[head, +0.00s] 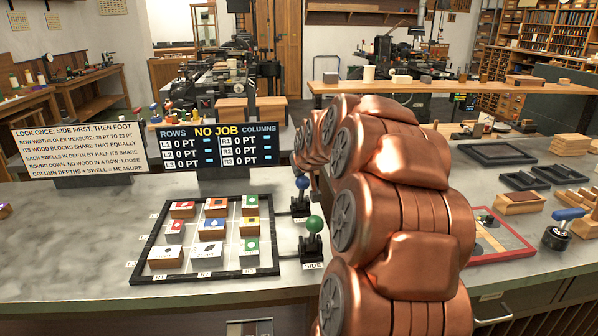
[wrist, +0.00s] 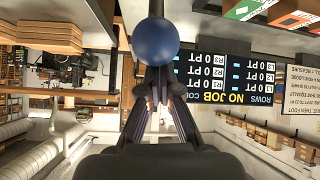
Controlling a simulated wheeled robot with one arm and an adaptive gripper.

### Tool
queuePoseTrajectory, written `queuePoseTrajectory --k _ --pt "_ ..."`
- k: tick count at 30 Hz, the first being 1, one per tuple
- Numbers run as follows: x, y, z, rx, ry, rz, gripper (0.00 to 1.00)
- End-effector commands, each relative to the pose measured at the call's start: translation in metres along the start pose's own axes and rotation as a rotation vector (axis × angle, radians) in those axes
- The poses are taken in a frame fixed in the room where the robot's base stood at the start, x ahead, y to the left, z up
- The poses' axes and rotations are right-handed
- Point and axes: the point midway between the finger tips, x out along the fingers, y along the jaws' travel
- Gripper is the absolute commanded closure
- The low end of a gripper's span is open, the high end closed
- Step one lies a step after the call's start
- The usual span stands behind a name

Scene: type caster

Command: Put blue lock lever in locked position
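The blue lock lever (head: 302,183) stands beside the right edge of the black type frame, its round blue knob on a dark shaft and base. In the wrist view its knob (wrist: 156,42) fills the top middle, shaft running to the upper edge. My gripper (wrist: 158,76) is just below the knob in that picture. Its dark fingers converge to a narrow tip and look shut with nothing between them; the knob overlaps the tip area, so contact is unclear. In the head view my copper arm hides most of my gripper.
A green-knobbed lever (head: 314,224), marked SIDE, stands nearer. The black frame (head: 150,236) holds several blocks. Behind stand a NO JOB display (head: 220,145) and an instruction sign (head: 80,146). Another blue-handled device (head: 568,214) and a red-edged tray (head: 515,248) are at right.

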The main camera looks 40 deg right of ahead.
Motion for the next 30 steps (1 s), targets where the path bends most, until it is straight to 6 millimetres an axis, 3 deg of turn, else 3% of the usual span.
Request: queuePoseTrajectory --k 12,30 --pt "0.002 -0.002 -0.034 -0.006 0.007 -0.005 1.0" --pt "-0.074 0.002 -0.025 -0.001 0.009 0.002 1.0"
